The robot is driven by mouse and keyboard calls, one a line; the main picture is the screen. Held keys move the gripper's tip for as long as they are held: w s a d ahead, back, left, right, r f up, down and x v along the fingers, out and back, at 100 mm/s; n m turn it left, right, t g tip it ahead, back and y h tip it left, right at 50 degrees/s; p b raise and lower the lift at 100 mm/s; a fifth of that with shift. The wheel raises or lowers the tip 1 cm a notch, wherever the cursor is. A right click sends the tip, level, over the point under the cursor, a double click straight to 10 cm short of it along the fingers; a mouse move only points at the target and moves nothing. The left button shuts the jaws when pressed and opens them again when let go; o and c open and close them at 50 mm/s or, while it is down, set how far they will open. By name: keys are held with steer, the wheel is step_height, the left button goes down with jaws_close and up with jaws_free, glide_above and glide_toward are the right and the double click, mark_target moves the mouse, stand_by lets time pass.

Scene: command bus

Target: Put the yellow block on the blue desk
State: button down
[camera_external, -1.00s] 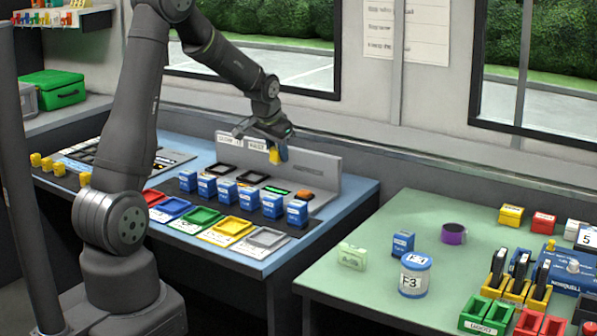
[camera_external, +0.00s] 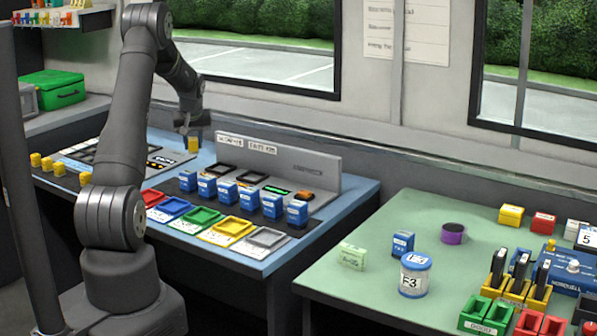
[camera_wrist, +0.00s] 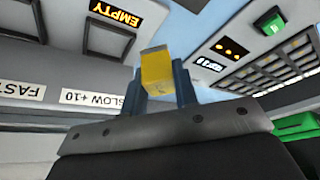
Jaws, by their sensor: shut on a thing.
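My gripper (camera_external: 193,142) is shut on a yellow block (camera_external: 194,146). It holds the block over the back of the blue desk (camera_external: 333,208), left of the grey upright panel. In the wrist view the yellow block (camera_wrist: 156,72) sits between the two blue-grey fingers of my gripper (camera_wrist: 159,83). The block appears raised above the desk, though the exact gap is hard to tell.
The grey panel (camera_external: 320,170) stands on the desk, with several blue blocks (camera_external: 271,205) in front. Coloured trays (camera_external: 201,217) line the front edge. Several other yellow blocks (camera_external: 59,168) stand at the far left. A green table (camera_external: 380,275) is at the right.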

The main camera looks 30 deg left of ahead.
steer(key=a+f, duration=0.1)
steer(key=a, duration=0.1)
steer(key=a+f, duration=0.1)
steer(key=a, duration=0.1)
steer(key=a+f, duration=0.2)
steer(key=a, duration=0.1)
steer(key=shift+s+f, duration=0.1)
steer(key=shift+s, duration=0.15)
steer(key=shift+f, duration=2.05)
steer(key=shift+f, duration=0.15)
steer(key=c, duration=1.1)
jaws_free()
steer(key=v, duration=1.2)
